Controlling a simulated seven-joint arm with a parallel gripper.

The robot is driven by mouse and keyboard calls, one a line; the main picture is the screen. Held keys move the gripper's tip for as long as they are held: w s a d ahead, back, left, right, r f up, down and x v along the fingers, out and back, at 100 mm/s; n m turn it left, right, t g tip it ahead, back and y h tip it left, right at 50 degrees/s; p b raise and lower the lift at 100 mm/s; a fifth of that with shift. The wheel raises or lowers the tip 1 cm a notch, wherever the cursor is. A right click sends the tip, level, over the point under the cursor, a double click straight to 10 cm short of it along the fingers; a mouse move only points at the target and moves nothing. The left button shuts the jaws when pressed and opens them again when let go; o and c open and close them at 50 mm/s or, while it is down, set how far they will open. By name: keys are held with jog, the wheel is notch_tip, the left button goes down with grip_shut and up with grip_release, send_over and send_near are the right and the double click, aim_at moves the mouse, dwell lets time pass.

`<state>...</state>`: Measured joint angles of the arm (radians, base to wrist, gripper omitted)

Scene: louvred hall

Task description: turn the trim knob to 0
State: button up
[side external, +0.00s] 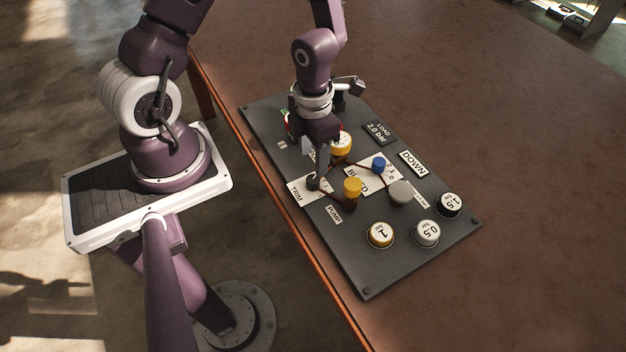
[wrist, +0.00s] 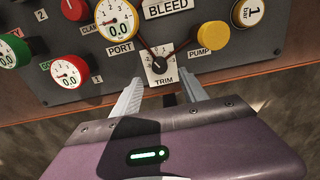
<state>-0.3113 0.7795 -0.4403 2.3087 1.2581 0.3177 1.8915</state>
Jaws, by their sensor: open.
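The trim knob (wrist: 159,66) is a small dark knob on a white scale plate marked TRIM, near the panel's front edge in the wrist view. Its setting is too small to read. In the side view the TRIM plate (side external: 297,191) lies at the panel's near left edge, with the dark knob (side external: 313,184) right below my fingers. My gripper (wrist: 162,79) is open, with one finger to each side of the knob in the wrist view. In the side view my gripper (side external: 319,172) points down at the knob; I cannot tell whether the fingers touch it.
The yellow PUMP knob (wrist: 209,35) stands close to the right, and the PORT gauge (wrist: 116,19) close to the left. Dark red lines run on the panel beside the trim knob. Several capped weights (side external: 380,235) sit on the panel's near right. The brown table is clear beyond.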

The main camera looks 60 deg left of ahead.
aim_at(313, 179)
jog(key=shift+f, duration=4.15)
grip_shut()
jog(key=m, duration=0.5)
jog(key=shift+m, duration=0.4)
jog(key=shift+o, duration=0.3)
grip_release()
